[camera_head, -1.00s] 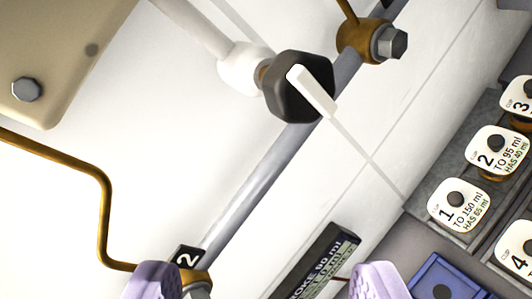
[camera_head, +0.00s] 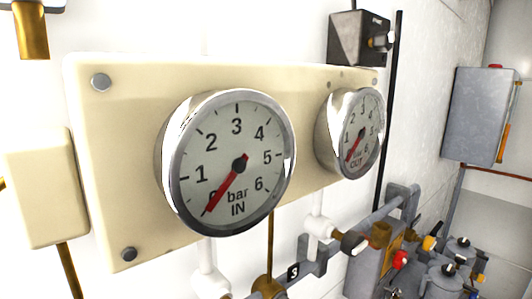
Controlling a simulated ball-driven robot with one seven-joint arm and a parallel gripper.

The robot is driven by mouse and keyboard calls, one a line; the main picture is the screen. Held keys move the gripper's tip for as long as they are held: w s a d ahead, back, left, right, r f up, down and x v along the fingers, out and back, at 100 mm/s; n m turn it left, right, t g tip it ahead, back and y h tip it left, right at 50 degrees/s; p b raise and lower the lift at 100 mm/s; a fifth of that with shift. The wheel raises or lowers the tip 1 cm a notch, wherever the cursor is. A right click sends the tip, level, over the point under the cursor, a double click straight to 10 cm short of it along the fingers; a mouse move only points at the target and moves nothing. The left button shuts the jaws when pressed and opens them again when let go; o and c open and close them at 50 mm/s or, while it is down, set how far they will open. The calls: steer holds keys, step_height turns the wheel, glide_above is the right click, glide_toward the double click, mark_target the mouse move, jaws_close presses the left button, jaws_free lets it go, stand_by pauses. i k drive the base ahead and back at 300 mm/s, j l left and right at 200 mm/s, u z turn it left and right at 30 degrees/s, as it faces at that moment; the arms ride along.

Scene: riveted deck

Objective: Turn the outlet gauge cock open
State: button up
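The outlet gauge (camera_head: 364,122), marked OUT, is a round chrome-rimmed dial on the right of a cream panel. Its red needle points to the lower left of the dial. A white pipe drops below it to a small white fitting (camera_head: 319,228). A dark knob (camera_head: 353,242) sits at the right of this fitting and appears to be the outlet gauge cock. It is small, and the angle of its handle cannot be told. My gripper is not in view.
The inlet gauge (camera_head: 232,163), marked IN, is large on the cream panel (camera_head: 130,170). A dark box (camera_head: 358,40) hangs above the outlet gauge. A grey wall cabinet (camera_head: 483,115) hangs at the right. Pipes and valves (camera_head: 400,258) crowd the lower right.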

mark_target(351, 243)
steer(key=i+l, duration=0.1)
steer(key=l, duration=0.35)
steer(key=i+l, duration=0.15)
steer(key=l, duration=0.3)
steer(key=i+l, duration=0.1)
steer(key=l, duration=0.3)
steer(key=i+l, duration=0.1)
steer(key=l, duration=0.35)
steer(key=i+u, duration=0.05)
